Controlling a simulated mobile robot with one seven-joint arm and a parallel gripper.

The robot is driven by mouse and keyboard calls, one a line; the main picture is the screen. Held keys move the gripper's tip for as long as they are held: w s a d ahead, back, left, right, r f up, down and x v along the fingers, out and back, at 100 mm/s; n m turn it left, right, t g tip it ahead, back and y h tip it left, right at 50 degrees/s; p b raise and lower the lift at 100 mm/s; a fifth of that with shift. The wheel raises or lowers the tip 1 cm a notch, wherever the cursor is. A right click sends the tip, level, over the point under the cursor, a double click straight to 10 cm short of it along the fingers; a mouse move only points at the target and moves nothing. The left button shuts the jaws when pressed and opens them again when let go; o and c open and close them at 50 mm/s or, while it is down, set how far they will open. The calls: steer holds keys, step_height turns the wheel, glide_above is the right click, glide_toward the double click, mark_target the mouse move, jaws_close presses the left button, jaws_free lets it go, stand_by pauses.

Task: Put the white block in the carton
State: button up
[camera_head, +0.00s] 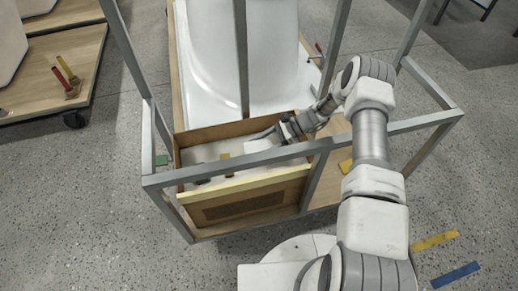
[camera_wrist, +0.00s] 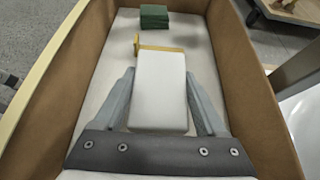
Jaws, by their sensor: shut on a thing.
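The white block (camera_wrist: 160,92) is between the two fingers of my gripper (camera_wrist: 157,100) in the wrist view, and the fingers are shut on it. In the head view the white block (camera_head: 262,144) shows at the tip of my gripper (camera_head: 264,136), inside the upper right part of the carton. The carton (camera_head: 245,207) is an open brown box with a pale bottom, and its brown wall (camera_wrist: 250,90) runs along the right in the wrist view. I cannot tell whether the block touches the bottom.
A green block (camera_wrist: 154,16) and a yellow piece (camera_wrist: 150,48) lie in the carton beyond the white block. A grey metal frame (camera_head: 240,165) surrounds the carton. A white bathtub shell (camera_head: 235,60) stands behind it.

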steer(key=shift+f+b, duration=0.6)
steer(key=shift+f, duration=0.05)
steer(key=o, duration=1.2)
steer(key=shift+o, duration=0.2)
steer(key=shift+r, duration=0.15)
